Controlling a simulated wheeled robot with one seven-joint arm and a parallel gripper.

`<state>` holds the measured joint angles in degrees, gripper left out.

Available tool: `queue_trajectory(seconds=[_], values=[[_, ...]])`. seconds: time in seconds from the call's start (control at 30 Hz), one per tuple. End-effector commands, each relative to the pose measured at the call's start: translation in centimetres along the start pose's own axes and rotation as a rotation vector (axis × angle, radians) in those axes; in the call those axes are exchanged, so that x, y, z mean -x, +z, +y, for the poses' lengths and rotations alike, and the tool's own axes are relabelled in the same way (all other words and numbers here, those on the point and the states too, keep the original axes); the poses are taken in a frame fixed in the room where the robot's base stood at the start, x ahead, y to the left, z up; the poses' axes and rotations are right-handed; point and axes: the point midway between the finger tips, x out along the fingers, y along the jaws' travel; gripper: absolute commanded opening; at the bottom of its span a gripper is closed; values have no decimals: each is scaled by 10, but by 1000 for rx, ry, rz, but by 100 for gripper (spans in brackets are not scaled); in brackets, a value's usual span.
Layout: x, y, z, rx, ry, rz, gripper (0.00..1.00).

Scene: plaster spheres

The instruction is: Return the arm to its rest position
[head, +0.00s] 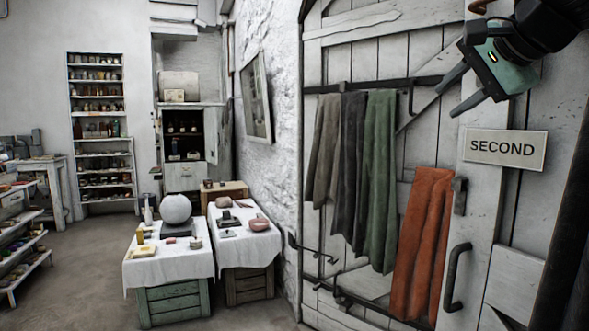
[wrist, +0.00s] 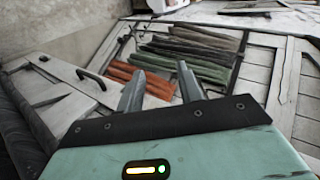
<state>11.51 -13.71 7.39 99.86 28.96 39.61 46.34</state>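My gripper (head: 453,92) is at the upper right in the head view, in front of the white plank door (head: 345,60). It has a green body and two grey fingers. In the wrist view the fingers (wrist: 157,88) stand apart with nothing between them, so it is open and empty. Beyond them hang cloths on the door. My dark arm comes in from the top right of the head view.
A red cloth (head: 421,240), a green cloth (head: 375,180) and darker cloths hang on the door. A "SECOND" sign (head: 503,148) is below right of my gripper. A plaster sphere (head: 175,208) stands among items on a cloth-covered crate. Open floor (head: 80,265) lies left.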

Motion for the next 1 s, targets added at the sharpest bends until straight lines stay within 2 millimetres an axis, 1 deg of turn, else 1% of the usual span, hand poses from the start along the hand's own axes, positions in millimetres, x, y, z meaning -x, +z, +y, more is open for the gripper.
queue_trajectory(seconds=[0.03, 0.07, 0.1, 0.17, 0.2, 0.23, 0.27, 0.3, 0.37, 0.4, 0.47, 0.5, 0.57, 0.6, 0.7, 0.73, 0.8, 0.83, 0.9, 1.0], values=[[-20, 29, 22, 81, 57, -61, 36], [-30, 45, 34, 132, 87, -92, 36], [-41, 65, 52, 200, 126, -137, 36], [-55, 97, 80, 310, 181, -206, 36], [-62, 118, 99, 385, 215, -253, 36], [-66, 133, 114, 442, 240, -289, 36], [-69, 148, 130, 501, 264, -327, 36], [-72, 168, 151, 582, 294, -379, 36], [-72, 198, 185, 708, 336, -460, 36], [-71, 215, 208, 795, 362, -516, 36], [-65, 240, 243, 928, 397, -603, 36], [-60, 254, 267, 1017, 417, -662, 36], [-49, 272, 300, 1147, 441, -748, 36], [-42, 280, 321, 1228, 454, -801, 36], [-24, 294, 364, 1397, 475, -916, 36], [-19, 296, 374, 1437, 480, -943, 36], [-11, 300, 391, 1510, 485, -993, 36], [-8, 300, 396, 1533, 487, -1009, 36], [-4, 301, 404, 1567, 488, -1031, 36], [-2, 301, 406, 1580, 489, -1040, 36]])
